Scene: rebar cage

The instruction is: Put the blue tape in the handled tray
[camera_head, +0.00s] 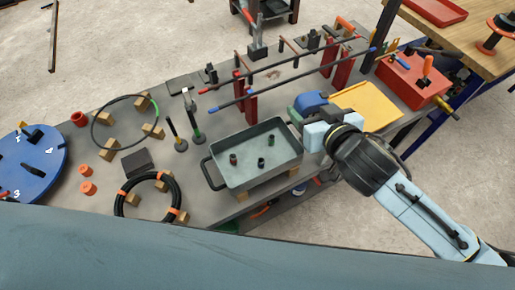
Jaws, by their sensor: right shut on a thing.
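The handled tray (228,179) is a grey-green open tray with a dark handle at its left side. It stands near the front of the grey bench, with several small dark cylinders inside. My right gripper (311,128) is beyond the tray's right end, shut, with its fingertips hard to make out. A blue rounded thing (311,102), which may be the blue tape, shows right beside the gripper. The contact between them is hidden by the gripper body. My left gripper is not in view.
A rebar rack with red posts (251,105) runs behind the tray. A yellow panel (368,104) and a red toolbox (410,82) lie to the right. A black cable coil (120,205), a thin hoop (93,130) and a blue disc (45,168) lie left.

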